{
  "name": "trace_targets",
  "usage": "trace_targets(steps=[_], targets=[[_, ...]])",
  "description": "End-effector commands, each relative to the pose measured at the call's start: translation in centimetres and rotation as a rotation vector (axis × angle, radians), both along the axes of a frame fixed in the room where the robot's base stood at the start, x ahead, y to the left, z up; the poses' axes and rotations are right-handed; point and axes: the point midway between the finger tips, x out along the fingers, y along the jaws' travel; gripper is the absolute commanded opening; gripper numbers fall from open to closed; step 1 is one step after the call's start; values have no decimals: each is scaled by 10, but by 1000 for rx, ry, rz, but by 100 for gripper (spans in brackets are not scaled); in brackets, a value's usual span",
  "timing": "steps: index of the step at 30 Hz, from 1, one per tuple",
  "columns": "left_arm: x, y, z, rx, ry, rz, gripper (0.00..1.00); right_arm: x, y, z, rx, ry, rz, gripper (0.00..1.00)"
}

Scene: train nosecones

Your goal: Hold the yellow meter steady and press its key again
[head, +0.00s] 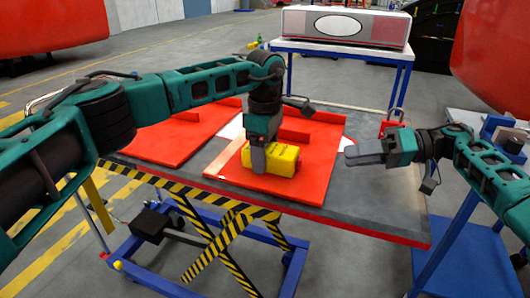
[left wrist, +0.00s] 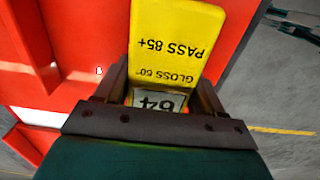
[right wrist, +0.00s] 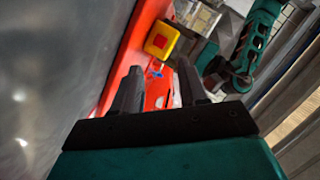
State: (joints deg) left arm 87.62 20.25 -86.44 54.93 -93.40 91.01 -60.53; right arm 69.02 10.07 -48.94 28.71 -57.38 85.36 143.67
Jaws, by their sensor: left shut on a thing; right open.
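The yellow meter (head: 286,159) sits on the right-hand red panel (head: 320,180) on the table. My left gripper (head: 258,160) comes down from above and is shut on the meter. In the left wrist view the meter (left wrist: 178,35) lies between the fingers, with upside-down text "PASS 85+" and "GLOSS 60°" and a display (left wrist: 158,101) that seems to read 64, partly cut off by the gripper.
A second red panel (head: 165,140) lies to the left on the same grey lift table (head: 385,215). Raised red ribs (head: 295,135) stand behind the meter. The tabletop between the right gripper and the panel is clear. A white-topped bench (head: 340,60) with a large nameplate box stands behind.

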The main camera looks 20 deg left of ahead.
Motion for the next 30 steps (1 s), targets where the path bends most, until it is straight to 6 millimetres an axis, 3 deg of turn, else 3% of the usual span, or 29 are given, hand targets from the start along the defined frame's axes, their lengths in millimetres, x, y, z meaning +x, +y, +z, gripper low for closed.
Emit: trace_targets(steps=[7, 26, 30], targets=[[0, 0, 0, 0, -1, 0, 22, 0, 0, 0, 0, 0, 0, 43], [0, 0, -2, 0, 0, 0, 22, 0, 0, 0, 0, 0, 0, 43], [0, 0, -3, 0, 0, 0, 22, 0, 0, 0, 0, 0, 0, 29]])
